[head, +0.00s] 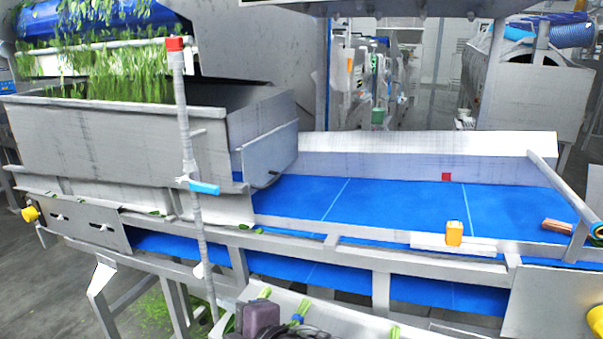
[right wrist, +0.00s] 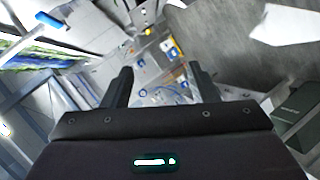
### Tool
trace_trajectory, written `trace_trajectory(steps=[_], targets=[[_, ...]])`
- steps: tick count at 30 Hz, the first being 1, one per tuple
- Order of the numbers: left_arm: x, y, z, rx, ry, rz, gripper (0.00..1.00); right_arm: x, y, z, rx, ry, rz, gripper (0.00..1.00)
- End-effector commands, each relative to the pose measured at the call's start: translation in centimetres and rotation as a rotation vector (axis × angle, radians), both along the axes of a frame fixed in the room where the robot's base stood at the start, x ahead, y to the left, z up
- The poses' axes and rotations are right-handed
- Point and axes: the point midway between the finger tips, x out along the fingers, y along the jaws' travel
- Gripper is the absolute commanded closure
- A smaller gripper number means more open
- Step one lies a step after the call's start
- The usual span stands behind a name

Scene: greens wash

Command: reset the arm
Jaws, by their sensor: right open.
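My right gripper (right wrist: 163,82) shows in the right wrist view with its two dark fingers spread apart. Nothing is between the fingers. Behind them lie a grey floor and blurred machine parts with small blue and yellow pieces. I cannot tell how far these are from the fingertips. In the head view neither gripper can be made out. A dark block (head: 262,318) shows at the bottom edge, and I cannot tell what it is. My left gripper is not in view.
A blue conveyor belt (head: 390,205) runs across the head view beside a grey metal hopper (head: 120,150) with leafy greens (head: 135,75). A grey post (head: 187,140) with a red top stands in front. An orange-yellow block (head: 454,233) sits on the near rail.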

Motion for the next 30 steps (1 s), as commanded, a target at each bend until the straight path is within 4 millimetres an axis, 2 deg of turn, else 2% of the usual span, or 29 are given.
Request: trace_trajectory(steps=[4,7,9,12,15,21,26,27,30], targets=[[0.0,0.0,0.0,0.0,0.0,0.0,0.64,0.5,-6.7,-3.5,0.158,0.287,-0.33,0.46],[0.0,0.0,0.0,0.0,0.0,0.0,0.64,-0.2,-12.1,-6.9,0.237,0.484,-0.568,0.46],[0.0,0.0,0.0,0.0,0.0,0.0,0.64,-1.5,-15.8,-9.5,0.278,0.612,-0.73,0.46],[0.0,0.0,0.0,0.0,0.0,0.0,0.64,-3.8,-20.2,-12.6,0.315,0.763,-0.929,0.46],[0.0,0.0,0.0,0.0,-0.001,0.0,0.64,-6.3,-23.5,-14.8,0.334,0.874,-1.083,0.46],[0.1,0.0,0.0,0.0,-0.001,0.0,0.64,-11.2,-28.4,-17.8,0.349,1.038,-1.329,0.46],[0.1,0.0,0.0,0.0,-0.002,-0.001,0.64,-15.2,-31.5,-19.6,0.348,1.144,-1.505,0.46],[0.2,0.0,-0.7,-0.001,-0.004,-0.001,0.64,-14.3,-31.1,-21.6,0.344,1.141,-1.494,0.46],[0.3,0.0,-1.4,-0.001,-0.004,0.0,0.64,-13.6,-31.0,-25.1,0.335,1.145,-1.492,0.46]])
